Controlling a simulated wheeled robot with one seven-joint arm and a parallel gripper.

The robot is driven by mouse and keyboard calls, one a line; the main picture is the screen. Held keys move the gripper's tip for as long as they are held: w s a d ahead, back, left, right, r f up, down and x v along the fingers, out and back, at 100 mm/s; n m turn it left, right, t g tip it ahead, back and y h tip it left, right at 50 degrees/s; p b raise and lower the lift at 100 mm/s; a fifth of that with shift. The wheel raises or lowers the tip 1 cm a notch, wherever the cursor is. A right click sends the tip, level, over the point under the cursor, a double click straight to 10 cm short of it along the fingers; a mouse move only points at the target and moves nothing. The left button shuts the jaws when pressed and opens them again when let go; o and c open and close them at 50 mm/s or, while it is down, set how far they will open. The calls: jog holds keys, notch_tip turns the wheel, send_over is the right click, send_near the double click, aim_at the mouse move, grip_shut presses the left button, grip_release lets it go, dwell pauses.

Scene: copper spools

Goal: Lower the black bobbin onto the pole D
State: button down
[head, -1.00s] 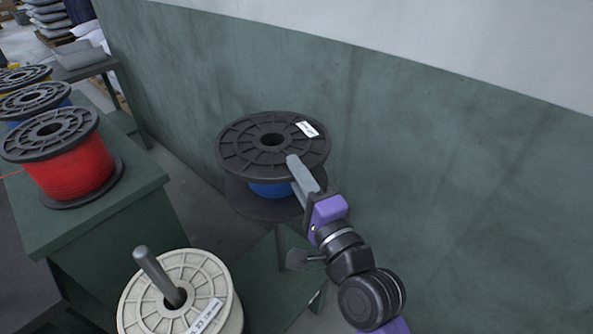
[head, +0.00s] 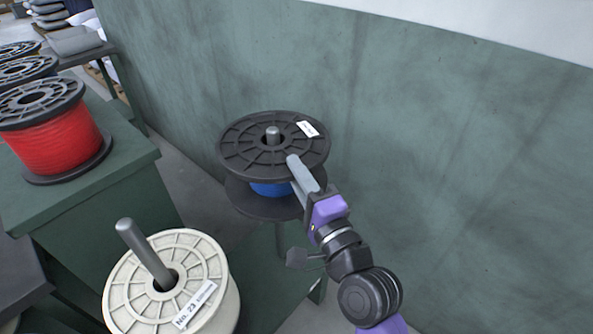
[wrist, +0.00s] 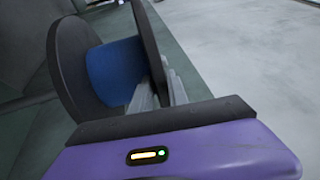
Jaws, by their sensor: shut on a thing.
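The black bobbin (head: 240,152), with blue winding between its flanges and a white label on top, is held upright in the head view. A grey pole (head: 273,133) shows its tip in the bobbin's centre hole, so the bobbin is around it. A grey post (head: 280,240) shows below the bottom flange, so the bobbin is held above the green base. No letter D is readable. My gripper (head: 297,172) is shut on the top flange's near right edge. In the wrist view, the bobbin (wrist: 75,65) is seen sideways with its blue winding (wrist: 113,70).
A cream spool (head: 215,265) marked No. 23 sits around another tilted-looking pole (head: 140,245) at the front left. A red spool (head: 55,140) and other black-flanged spools stand on a green bench (head: 120,175) at left. A green wall (head: 450,150) rises behind.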

notch_tip(320, 180, down, 34)
jog(key=b, duration=3)
jog(key=shift+f, duration=0.15)
dwell(0.4)
jog(key=c, duration=1.2)
grip_release()
jog(key=shift+f, duration=0.2)
jog(key=shift+v, duration=3.9)
